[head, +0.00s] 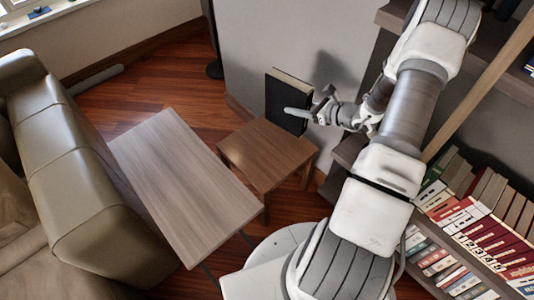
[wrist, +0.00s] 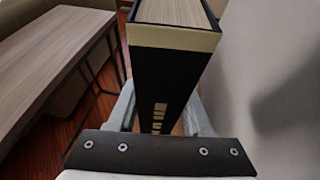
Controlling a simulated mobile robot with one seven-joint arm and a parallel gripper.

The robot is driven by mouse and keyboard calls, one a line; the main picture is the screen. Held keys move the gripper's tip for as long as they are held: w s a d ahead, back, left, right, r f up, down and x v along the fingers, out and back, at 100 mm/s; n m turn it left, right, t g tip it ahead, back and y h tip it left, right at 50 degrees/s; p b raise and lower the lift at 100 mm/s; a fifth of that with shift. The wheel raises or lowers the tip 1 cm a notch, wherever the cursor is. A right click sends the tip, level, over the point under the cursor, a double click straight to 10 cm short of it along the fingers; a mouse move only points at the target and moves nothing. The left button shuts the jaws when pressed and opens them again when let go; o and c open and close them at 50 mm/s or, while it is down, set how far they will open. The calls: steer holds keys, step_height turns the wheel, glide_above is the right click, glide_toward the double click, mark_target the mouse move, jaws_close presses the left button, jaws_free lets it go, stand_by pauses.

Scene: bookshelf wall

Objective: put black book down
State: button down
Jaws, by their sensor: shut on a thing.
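The black book (head: 287,100) stands upright in my gripper (head: 310,113) in the head view. In the wrist view the black book (wrist: 172,85) shows its dark spine and pale page edges between my two fingers. My gripper (wrist: 162,115) is shut on it. In the head view the book appears at the back edge of the small brown side table (head: 262,150), close to the grey wall. I cannot tell whether its bottom touches the tabletop.
A long grey-brown table (head: 180,185) stands left of the side table, with a beige sofa (head: 90,190) further left. A bookshelf (head: 475,235) full of books is at the right. The side table's top looks bare. The grey wall (head: 295,35) is close behind.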

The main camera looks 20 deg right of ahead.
steer(key=s+d+f+m+t+h+b, duration=0.1)
steer(key=d+f+b, duration=0.3)
steer(key=f, duration=0.3)
steer(key=d+f+m+h+b, duration=0.1)
steer(key=d+f+b, duration=0.35)
steer(key=f, duration=0.35)
steer(key=w+a+f+b, duration=0.5)
steer(key=w+a+f, duration=0.1)
steer(key=a+f, duration=0.3)
steer(key=shift+w+a+f, duration=0.3)
steer(key=shift+a+f, duration=0.05)
steer(key=shift+f, duration=0.4)
steer(key=shift+f+b, duration=0.2)
steer(key=shift+b, duration=0.1)
steer(key=c, duration=0.8)
jaws_free()
steer(key=shift+s+f, duration=0.1)
steer(key=shift+f, duration=0.1)
steer(key=o, duration=0.5)
steer(key=shift+r, duration=0.1)
